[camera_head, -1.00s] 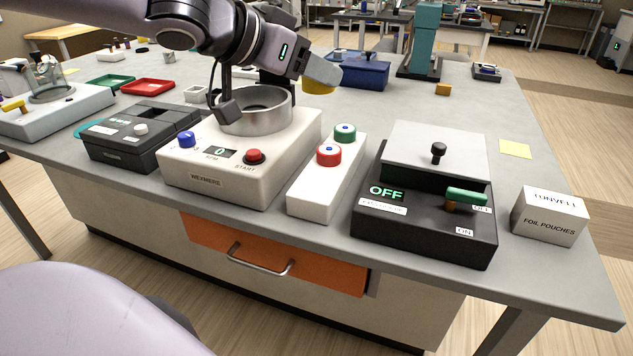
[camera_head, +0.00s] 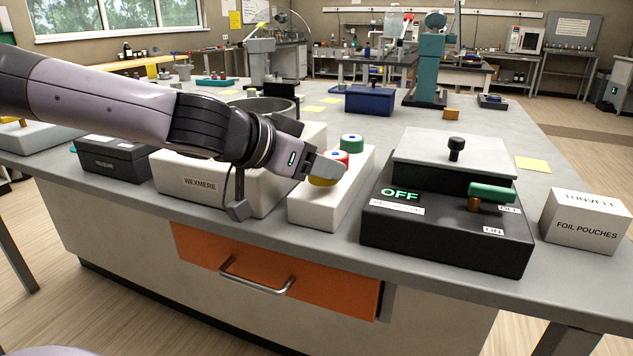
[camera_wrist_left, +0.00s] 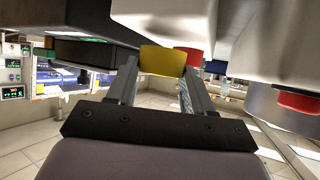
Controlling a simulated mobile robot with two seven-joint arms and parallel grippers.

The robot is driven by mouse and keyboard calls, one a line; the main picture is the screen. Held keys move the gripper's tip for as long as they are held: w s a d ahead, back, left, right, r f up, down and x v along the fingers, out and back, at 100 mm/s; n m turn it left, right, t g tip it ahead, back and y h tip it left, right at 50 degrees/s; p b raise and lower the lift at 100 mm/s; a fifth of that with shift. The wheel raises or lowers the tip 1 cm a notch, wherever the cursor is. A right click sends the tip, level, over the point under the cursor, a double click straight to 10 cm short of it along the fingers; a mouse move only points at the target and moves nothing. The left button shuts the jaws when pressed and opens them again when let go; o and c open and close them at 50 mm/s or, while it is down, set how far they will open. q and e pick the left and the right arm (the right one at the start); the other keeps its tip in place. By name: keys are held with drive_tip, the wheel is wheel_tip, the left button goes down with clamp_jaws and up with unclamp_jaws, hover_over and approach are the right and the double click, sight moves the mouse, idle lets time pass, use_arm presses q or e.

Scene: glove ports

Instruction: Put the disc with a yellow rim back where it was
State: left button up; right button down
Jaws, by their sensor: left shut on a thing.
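My left gripper (camera_head: 325,166) is shut on the disc with a yellow rim (camera_head: 323,182), whose yellow edge shows under the fingers. The disc also shows between the fingertips in the left wrist view (camera_wrist_left: 162,61). It is at the front part of the long white block (camera_head: 318,212); I cannot tell whether it touches the block. Behind it on the block are a red-rimmed disc (camera_head: 342,157), partly hidden by the gripper, and a green-rimmed disc (camera_head: 351,143). The block's top under the held disc is hidden. My right gripper is not in view.
The white Wexmere machine (camera_head: 190,184) with a metal bowl (camera_head: 275,106) stands left of the block, partly behind my arm. A black device (camera_head: 440,228) marked OFF, with a green-handled lever (camera_head: 491,193), stands close on the right. A foil pouch box (camera_head: 584,222) is farther right.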

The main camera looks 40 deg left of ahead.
use_arm(q)
drive_tip(key=shift+f, duration=0.65)
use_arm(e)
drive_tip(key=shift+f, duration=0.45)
use_arm(q)
drive_tip(key=shift+f, duration=0.25)
drive_tip(key=o, duration=1.1)
drive_tip(key=shift+r, duration=0.1)
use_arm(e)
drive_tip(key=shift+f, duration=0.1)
use_arm(q)
drive_tip(key=shift+o, duration=0.2)
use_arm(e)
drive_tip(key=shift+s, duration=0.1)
use_arm(q)
drive_tip(key=shift+r, duration=0.1)
